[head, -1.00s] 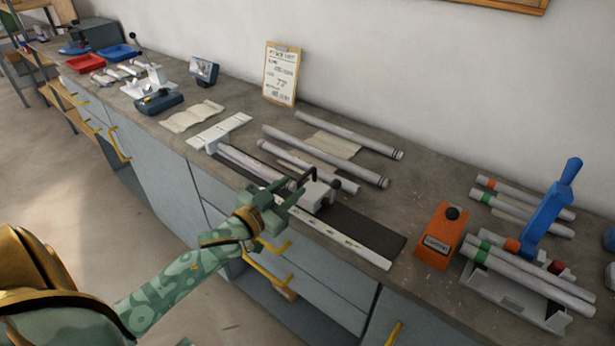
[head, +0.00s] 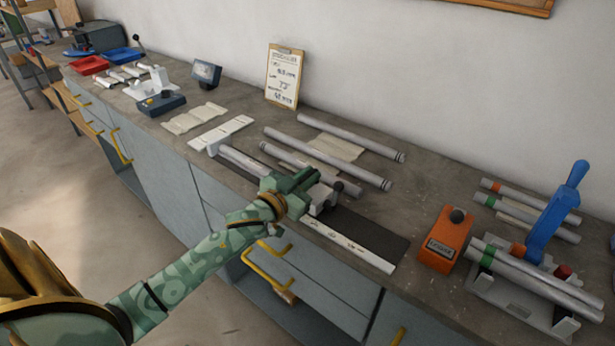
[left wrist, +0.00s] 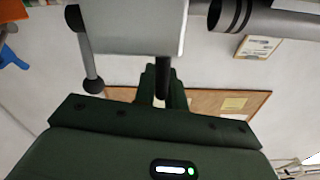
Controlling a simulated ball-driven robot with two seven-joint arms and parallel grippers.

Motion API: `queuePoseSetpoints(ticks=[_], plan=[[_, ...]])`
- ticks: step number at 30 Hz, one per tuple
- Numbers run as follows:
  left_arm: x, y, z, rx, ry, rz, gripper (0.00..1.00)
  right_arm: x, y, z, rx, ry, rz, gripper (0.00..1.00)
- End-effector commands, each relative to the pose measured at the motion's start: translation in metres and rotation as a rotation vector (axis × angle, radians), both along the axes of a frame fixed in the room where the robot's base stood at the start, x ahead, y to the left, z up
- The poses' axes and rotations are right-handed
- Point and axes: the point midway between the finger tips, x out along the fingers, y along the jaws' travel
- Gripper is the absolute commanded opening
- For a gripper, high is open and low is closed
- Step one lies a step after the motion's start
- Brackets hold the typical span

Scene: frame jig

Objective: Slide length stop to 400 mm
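The length stop (head: 325,198) is a pale block on the measuring rail, with a ball-ended lever (head: 337,187). My left gripper (head: 305,184) is at the stop and covers part of it in the head view. In the left wrist view the stop's pale block (left wrist: 125,25) is at the top, with its ball-ended lever (left wrist: 93,84) to the left. A dark post (left wrist: 163,76) sits between the fingers, which look closed on it. The scale strip (head: 345,243) runs along the rail's front, its marks too small to read. My right gripper is not in view.
An orange box (head: 443,240) with a dark knob stands right of the rail. Beyond it is a blue-handled tool (head: 560,205) with tubes. Loose tubes (head: 330,158) lie behind the rail. The dark bed (head: 370,235) right of the stop is clear.

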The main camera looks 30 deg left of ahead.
Motion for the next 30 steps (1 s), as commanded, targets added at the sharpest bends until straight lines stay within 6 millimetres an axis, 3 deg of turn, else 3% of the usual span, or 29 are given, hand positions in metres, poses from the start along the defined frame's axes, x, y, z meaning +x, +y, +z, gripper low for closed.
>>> queuePoseSetpoints(ticks=[10,21,22,24,30], plan=[[-0.005,-0.062,0.003,-0.005,0.000,-0.002,0.00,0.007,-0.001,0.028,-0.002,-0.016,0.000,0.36],[-0.006,-0.070,-0.001,0.003,0.000,-0.003,0.00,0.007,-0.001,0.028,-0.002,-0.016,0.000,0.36],[-0.006,-0.070,-0.001,0.003,0.000,-0.003,0.15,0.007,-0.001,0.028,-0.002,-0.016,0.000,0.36],[-0.006,-0.070,-0.001,0.002,0.000,-0.002,0.32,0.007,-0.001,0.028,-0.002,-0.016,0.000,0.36],[-0.006,-0.070,0.000,0.002,0.000,-0.001,0.32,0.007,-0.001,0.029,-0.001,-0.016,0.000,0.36]])
